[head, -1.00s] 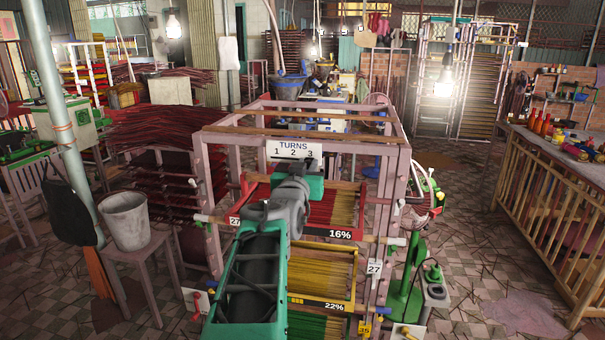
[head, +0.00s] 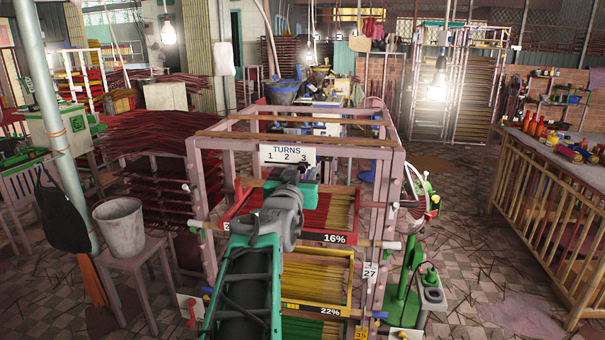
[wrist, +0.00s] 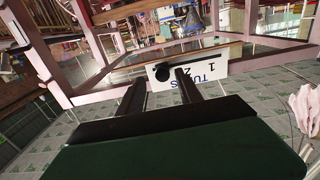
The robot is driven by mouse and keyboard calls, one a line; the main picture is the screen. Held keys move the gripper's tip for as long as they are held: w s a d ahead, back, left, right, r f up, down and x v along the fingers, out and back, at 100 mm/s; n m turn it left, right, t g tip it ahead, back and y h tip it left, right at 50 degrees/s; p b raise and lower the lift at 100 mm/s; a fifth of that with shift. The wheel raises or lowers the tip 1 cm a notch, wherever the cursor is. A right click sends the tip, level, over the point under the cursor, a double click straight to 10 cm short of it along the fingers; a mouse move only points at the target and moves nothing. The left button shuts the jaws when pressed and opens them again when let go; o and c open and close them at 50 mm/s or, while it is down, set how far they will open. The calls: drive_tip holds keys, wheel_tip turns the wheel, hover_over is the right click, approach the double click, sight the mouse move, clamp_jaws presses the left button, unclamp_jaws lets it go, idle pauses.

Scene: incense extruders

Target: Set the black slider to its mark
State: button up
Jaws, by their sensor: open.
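A white sign (head: 287,155) reading TURNS 1 2 3 hangs on the front of the pink frame. It shows upside down in the wrist view (wrist: 214,72). A round black knob (wrist: 162,72), which looks like the black slider, shows there at the sign's left part, over where the 3 would be. My gripper (wrist: 161,77) is open, with one finger on each side of the knob in the picture. I cannot tell whether the fingers touch it. In the head view my gripper and wrist are just below the sign, and I cannot make out the knob.
The pink frame (head: 396,215) holds a red tray (head: 300,238) marked 16% and a yellow tray (head: 322,310) marked 22%, both with incense sticks. A green stand (head: 405,290) is at its right. A grey bucket (head: 120,228) on a stool is at left.

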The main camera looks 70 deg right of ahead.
drive_tip(key=v, duration=0.6)
drive_tip(key=shift+b, duration=0.4)
